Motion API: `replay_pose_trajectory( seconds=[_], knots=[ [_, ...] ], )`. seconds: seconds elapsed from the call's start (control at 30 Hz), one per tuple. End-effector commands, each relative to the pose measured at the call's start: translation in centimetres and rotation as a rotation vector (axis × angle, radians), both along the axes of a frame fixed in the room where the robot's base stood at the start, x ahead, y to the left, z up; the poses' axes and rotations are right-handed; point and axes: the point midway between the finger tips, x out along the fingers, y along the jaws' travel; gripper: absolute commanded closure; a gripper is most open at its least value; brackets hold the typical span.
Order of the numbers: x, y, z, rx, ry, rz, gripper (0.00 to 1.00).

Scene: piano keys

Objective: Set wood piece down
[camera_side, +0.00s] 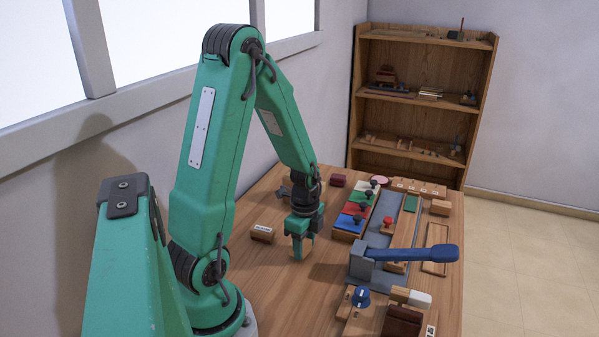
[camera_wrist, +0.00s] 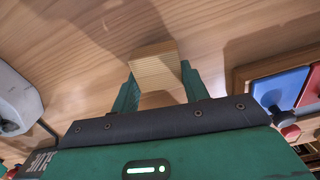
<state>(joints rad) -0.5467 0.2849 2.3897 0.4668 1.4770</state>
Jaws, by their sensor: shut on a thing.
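My gripper (camera_side: 299,236) points down over the open middle of the wooden table. It is shut on a small light wood piece (camera_side: 298,248). In the wrist view the wood piece (camera_wrist: 155,67) sits between the two green fingers of my gripper (camera_wrist: 158,82), with its grained face toward the camera. I cannot tell whether its underside touches the table (camera_side: 281,285) or is slightly above it.
A small wood block with a white label (camera_side: 262,233) lies left of my gripper. To the right are a tray of coloured panels with dark knobs (camera_side: 353,220) and a blue-handled lever (camera_side: 415,254). A blue knob (camera_side: 361,296) stands near the front.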

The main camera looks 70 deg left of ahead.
Motion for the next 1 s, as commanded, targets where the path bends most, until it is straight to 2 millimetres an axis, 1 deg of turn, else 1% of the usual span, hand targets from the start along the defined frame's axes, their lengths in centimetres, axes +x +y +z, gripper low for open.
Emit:
replay_pose_trajectory(
  seconds=[0.33, 0.37, 0.8, 1.0],
  knots=[
    [0.1, 0.0, 3.2, 0.002, -0.003, 0.0, 0.81],
    [0.0, -0.2, 3.5, 0.002, -0.002, -0.002, 0.81],
    [0.1, -7.1, 7.4, 0.001, -0.003, -0.007, 0.81],
    [0.1, -9.5, 8.9, 0.0, -0.002, -0.005, 0.81]
  ],
)
